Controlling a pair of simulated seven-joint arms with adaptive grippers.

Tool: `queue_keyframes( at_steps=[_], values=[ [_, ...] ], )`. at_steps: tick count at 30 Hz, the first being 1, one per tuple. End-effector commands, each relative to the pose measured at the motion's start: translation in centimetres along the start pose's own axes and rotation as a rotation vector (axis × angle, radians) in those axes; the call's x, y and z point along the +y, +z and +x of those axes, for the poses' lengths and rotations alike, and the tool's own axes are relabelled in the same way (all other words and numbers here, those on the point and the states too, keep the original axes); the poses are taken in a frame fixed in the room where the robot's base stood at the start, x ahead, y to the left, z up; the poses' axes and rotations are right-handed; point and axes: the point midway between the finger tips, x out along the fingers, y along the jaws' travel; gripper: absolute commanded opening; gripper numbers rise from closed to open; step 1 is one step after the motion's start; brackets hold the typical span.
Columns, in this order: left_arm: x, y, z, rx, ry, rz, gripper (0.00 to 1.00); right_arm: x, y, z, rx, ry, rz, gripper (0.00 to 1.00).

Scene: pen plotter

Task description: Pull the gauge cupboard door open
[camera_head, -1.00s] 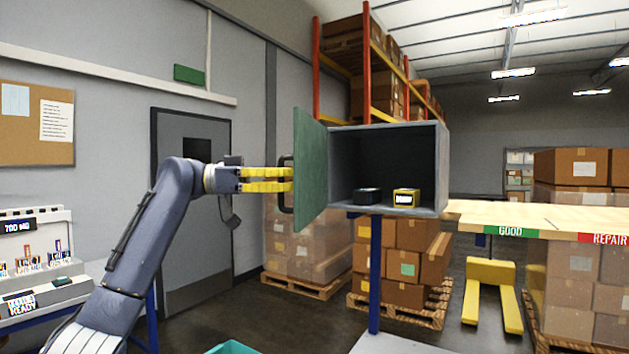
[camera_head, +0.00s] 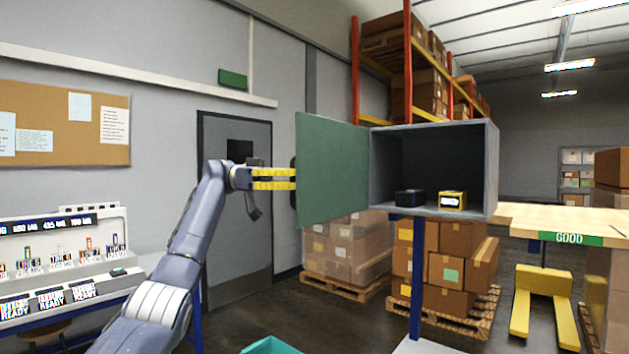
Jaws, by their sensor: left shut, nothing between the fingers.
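The gauge cupboard (camera_head: 492,170) is a grey open-fronted box on a blue post. Its green door (camera_head: 333,170) stands wide open, swung out to the left. A dark handle (camera_head: 293,178) shows at the door's left edge, mostly hidden behind it. My left gripper (camera_head: 296,179) has yellow fingers, shut with nothing between them, at the handle by the door's outer edge; I cannot tell whether they touch it. Inside the cupboard are a dark block (camera_head: 409,197) and a yellow block (camera_head: 452,200). My right gripper is not in view.
A light wooden bench (camera_head: 560,217) with a green GOOD label stands to the right. A display stand (camera_head: 60,260) is at the left. Pallets of boxes (camera_head: 345,250) and a yellow pallet truck (camera_head: 545,295) are behind. A teal bin (camera_head: 272,346) is at the bottom.

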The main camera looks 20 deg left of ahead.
Motion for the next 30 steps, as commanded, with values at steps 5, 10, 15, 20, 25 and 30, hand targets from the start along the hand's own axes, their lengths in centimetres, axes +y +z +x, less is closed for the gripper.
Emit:
queue_keyframes(
  at_steps=[5, 10, 15, 20, 25, 30],
  values=[
    [0.15, -0.14, -0.33, 0.002, 0.000, 0.003, 0.00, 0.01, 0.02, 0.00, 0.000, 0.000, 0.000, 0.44],
    [0.15, -0.15, -0.31, 0.003, 0.000, 0.003, 0.00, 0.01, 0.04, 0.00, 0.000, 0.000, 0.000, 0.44],
    [0.13, -0.13, -0.29, 0.002, 0.000, 0.002, 0.13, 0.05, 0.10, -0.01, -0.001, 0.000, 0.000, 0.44],
    [0.09, -0.07, -0.20, 0.001, 0.000, 0.001, 0.32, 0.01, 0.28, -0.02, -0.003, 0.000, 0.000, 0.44],
    [0.06, -0.05, -0.17, 0.001, 0.000, 0.000, 0.34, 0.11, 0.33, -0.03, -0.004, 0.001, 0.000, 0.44],
    [0.06, -0.30, -0.15, 0.001, 0.000, 0.001, 0.34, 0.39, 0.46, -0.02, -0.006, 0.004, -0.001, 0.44]
  ],
)
